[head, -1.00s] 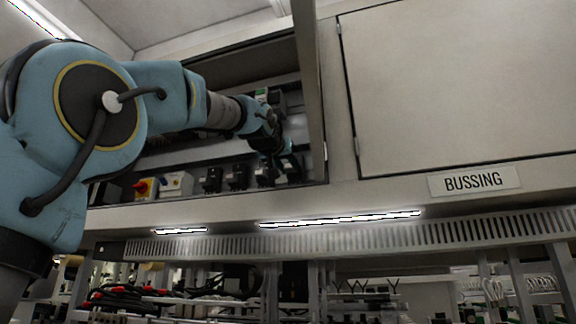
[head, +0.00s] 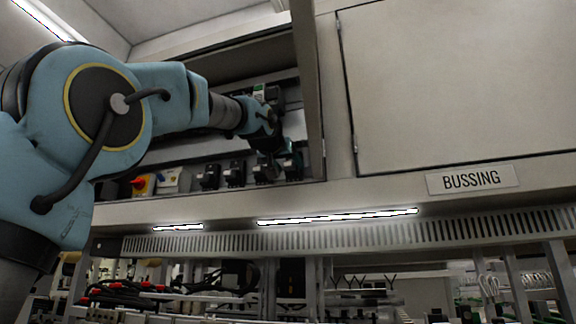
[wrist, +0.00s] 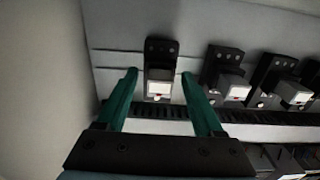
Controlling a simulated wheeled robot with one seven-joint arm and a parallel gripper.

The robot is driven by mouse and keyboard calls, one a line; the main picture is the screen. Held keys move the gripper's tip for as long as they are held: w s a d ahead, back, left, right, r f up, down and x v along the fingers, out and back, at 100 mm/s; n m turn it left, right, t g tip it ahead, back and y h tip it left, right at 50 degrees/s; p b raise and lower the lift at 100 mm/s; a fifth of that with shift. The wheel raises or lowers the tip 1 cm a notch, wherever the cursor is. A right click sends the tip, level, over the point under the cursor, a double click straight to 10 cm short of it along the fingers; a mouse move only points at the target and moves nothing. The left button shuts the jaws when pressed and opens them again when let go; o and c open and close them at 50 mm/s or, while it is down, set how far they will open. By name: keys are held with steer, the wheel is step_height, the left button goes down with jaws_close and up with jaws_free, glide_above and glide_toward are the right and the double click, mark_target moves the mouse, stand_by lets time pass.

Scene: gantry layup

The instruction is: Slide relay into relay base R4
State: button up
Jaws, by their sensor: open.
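My gripper (wrist: 158,74) is open, with its two green fingers apart. In the wrist view a small pale-faced relay block (wrist: 158,88) shows between the fingertips, with a gap on each side. It sits at the lower part of a black relay base (wrist: 160,53) on the panel. I cannot tell how fully it is seated, and no R4 label is legible. In the head view my gripper (head: 286,157) is inside the open cabinet, at the right end of the row of black bases. It partly hides the end one.
More black bases with pale-faced blocks (wrist: 234,91) stand in a row beside it. A slotted black duct (wrist: 255,117) runs along the row. The cabinet side wall (wrist: 45,90) is close to one finger. A red-and-yellow switch (head: 141,185) is at the cabinet's left.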

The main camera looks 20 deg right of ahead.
steer(key=b+v, duration=0.5)
steer(key=v, duration=0.5)
steer(key=shift+s+a, duration=0.3)
